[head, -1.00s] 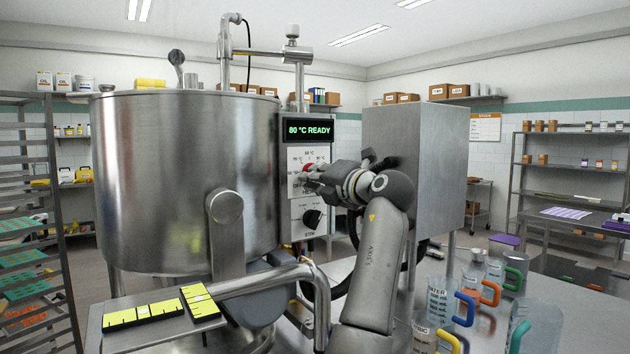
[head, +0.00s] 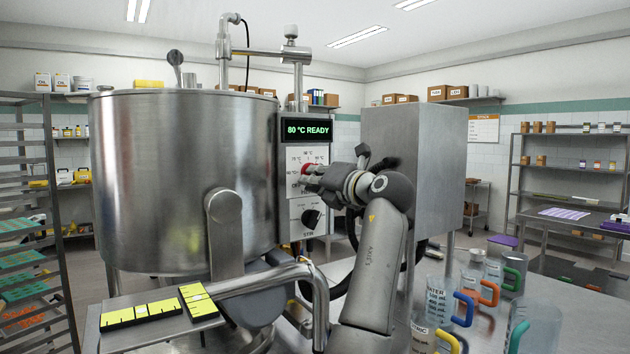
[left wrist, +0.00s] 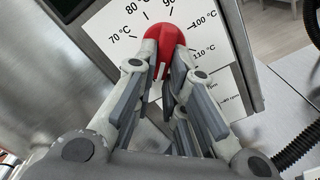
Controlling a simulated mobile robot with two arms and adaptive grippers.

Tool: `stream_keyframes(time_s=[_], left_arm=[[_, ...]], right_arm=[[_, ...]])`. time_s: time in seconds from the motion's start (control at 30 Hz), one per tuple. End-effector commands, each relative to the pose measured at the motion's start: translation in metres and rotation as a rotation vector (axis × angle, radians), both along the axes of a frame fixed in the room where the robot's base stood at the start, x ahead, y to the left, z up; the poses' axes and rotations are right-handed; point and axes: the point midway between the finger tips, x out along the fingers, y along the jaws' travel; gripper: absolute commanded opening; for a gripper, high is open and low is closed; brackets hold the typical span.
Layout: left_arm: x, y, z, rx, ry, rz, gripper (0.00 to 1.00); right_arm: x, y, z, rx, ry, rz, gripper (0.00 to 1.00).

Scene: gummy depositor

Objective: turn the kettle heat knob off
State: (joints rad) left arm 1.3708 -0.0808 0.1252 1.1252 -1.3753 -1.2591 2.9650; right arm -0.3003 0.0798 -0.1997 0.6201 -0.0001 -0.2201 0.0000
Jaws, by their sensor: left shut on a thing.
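The red kettle heat knob (head: 307,169) sits on the white dial plate of the control panel, below a display reading "80 °C READY". My left gripper (head: 315,173) is at the knob in the head view. In the left wrist view, the fingers of my left gripper (left wrist: 168,55) are shut around the red knob (left wrist: 168,32). Marks from 70 °C to 110 °C show around it. My right gripper is out of view.
A black stir knob (head: 311,218) is just below the heat knob. The steel kettle (head: 180,180) stands left of the panel and a steel box (head: 410,160) stands to the right. Several jugs, including one with a blue handle (head: 463,308), stand on the bench at lower right.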

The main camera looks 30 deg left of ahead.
Motion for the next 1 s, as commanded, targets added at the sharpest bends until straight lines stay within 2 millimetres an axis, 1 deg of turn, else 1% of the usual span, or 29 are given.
stream_keyframes(time_s=[0.03,0.17,0.2,0.47,0.57,0.67,1.0], left_arm=[[0.001,0.0,-0.007,-0.011,0.008,0.001,0.14],[0.001,0.0,-0.005,-0.009,0.007,0.001,0.31],[0.001,0.0,-0.005,-0.008,0.005,0.001,0.33],[0.0,0.0,-0.002,-0.004,0.003,0.001,0.33],[-0.001,-0.004,-0.002,-0.004,0.003,0.0,0.33],[-0.005,-0.016,-0.002,-0.002,0.002,-0.001,0.33],[-0.032,-0.081,-0.003,-0.005,0.004,-0.002,0.33]], right_arm=[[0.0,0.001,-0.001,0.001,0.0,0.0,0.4],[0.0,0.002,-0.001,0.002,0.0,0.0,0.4],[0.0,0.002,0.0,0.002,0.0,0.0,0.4],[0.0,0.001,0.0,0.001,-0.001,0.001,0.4],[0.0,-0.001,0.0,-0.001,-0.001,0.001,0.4],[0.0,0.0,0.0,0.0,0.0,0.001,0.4],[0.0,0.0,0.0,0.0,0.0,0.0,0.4]])
